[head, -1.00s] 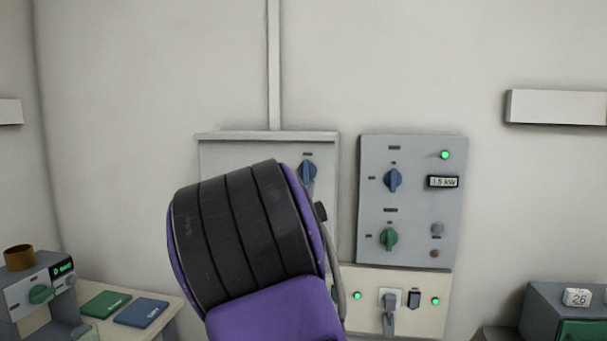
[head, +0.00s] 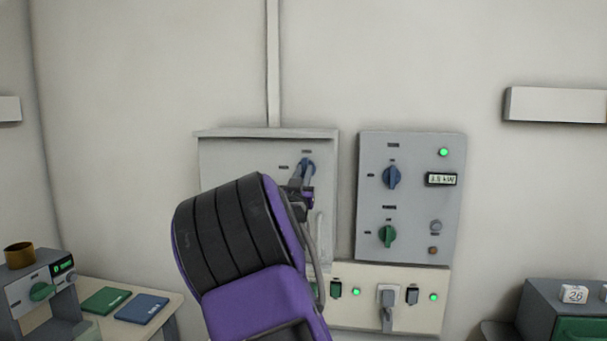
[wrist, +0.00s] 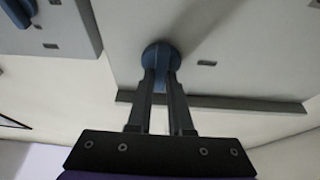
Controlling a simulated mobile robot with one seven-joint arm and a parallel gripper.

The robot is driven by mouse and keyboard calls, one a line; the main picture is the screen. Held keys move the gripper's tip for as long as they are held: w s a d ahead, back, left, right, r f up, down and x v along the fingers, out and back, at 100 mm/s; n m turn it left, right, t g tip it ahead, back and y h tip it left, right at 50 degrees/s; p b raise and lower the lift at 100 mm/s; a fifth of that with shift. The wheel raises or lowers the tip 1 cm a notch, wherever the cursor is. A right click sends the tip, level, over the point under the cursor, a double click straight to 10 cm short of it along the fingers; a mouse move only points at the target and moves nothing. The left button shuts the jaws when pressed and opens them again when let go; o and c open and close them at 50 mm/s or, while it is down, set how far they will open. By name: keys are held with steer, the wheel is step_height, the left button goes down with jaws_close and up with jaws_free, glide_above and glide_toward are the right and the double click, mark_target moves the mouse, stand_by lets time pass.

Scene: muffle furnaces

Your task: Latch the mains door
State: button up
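The mains door appears to be the front of the grey wall box (head: 230,160), lying flat in its frame as far as I can see. It carries a blue rotary knob (head: 307,167), which also shows in the wrist view (wrist: 160,56). My gripper (head: 299,181) is at this knob, and my wrist hides the lower part of the door. In the wrist view my two fingers (wrist: 162,88) lie on either side of the blue knob's grip, closed to about its width with no clear gap.
A grey panel (head: 440,225) with a blue knob, a green knob and a display is just right of the box. Below is a cream socket panel (head: 455,305) with a plug. A side table (head: 168,300) with booklets is at left.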

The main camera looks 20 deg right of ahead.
steer(key=shift+f+n+b, duration=0.1)
steer(key=shift+n+b, duration=0.3)
steer(key=shift+n, duration=0.1)
jaws_close()
steer(key=n+t+y+b, duration=0.1)
steer(key=n+y+b, duration=0.1)
steer(key=n, duration=0.2)
steer(key=shift+d, duration=0.1)
steer(key=n+y+b, duration=0.1)
steer(key=n+y, duration=0.1)
steer(key=n, duration=0.1)
steer(key=n+y+b, duration=0.2)
steer(key=n, duration=0.2)
steer(key=shift+s+n, duration=0.1)
steer(key=shift+n, duration=0.2)
steer(key=n, duration=0.1)
steer(key=n+y, duration=0.1)
steer(key=n, duration=0.1)
steer(key=n+y, duration=0.1)
steer(key=n, duration=0.1)
steer(key=shift+r+g+b, duration=0.25)
steer(key=shift+g+b, duration=0.15)
steer(key=n+p, duration=0.1)
steer(key=n, duration=0.2)
steer(key=shift+r+g+y, duration=0.1)
steer(key=shift+g+y, duration=0.3)
steer(key=shift+n+p, duration=0.4)
steer(key=shift+n, duration=0.4)
steer(key=shift+g, duration=0.3)
